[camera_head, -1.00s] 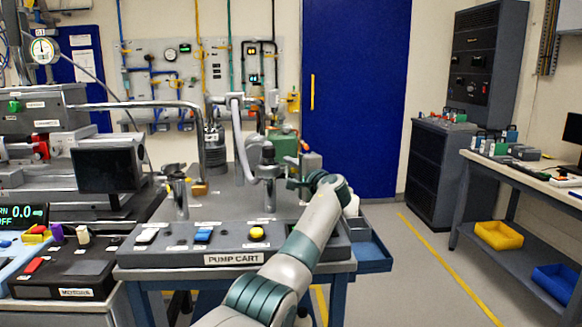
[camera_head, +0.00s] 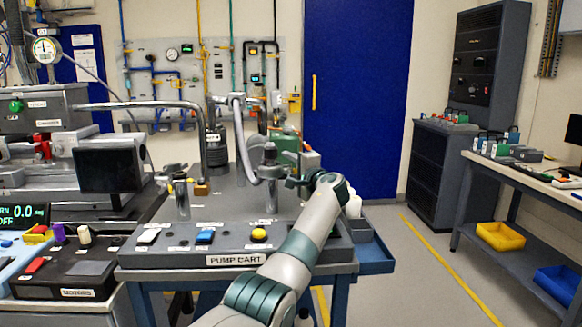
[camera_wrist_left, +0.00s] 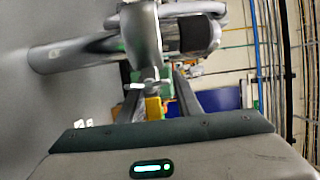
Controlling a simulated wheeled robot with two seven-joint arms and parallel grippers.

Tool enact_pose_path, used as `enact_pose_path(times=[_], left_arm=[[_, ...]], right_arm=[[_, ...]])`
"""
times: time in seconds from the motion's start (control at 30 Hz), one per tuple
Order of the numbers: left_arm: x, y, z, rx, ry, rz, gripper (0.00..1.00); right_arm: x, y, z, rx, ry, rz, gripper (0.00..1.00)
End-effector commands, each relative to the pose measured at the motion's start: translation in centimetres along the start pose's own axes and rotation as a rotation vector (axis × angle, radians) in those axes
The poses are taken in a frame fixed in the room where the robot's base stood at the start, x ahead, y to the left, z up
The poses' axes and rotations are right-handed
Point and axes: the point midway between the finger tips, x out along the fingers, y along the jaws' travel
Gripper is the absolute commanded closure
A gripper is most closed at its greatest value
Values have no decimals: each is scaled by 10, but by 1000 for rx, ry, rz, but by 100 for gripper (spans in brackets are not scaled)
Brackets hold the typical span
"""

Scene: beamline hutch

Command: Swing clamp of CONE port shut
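The pump cart (camera_head: 340,250) stands in the middle, with two metal posts on its top. The right post (camera_head: 268,203) carries a dark-topped fitting (camera_head: 269,153) with a pale hose (camera_head: 242,140) joining it. The left post (camera_head: 183,203) has a small clamp-like piece (camera_head: 176,174) at its top. The port labels are too small to read, so I cannot tell which is CONE. My left gripper (camera_head: 297,184) is just right of the right post's fitting. In the left wrist view, my left gripper (camera_wrist_left: 160,95) seems open, with a metal post (camera_wrist_left: 75,53) close by. My right gripper is out of view.
Left of the cart are a black monitor (camera_head: 109,169) and a button box (camera_head: 70,275). A bent pipe (camera_head: 150,104) reaches over the cart. A blue tray (camera_head: 374,256) hangs on its right side. A bench (camera_head: 540,182) stands at right; floor between is clear.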

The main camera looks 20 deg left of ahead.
Motion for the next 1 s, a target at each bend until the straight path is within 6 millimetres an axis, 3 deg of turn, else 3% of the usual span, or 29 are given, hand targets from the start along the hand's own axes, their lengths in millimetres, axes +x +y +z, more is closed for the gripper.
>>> enact_pose_path(times=[0.57, 0.77, 1.0], left_arm=[[-15, 6, -3, 2, 3, 7, 69], [-35, 6, -3, 0, 4, 8, 69], [-71, 6, -3, -1, 4, 6, 69]], right_arm=[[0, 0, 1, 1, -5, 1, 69], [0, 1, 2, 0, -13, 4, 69], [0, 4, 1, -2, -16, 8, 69]])
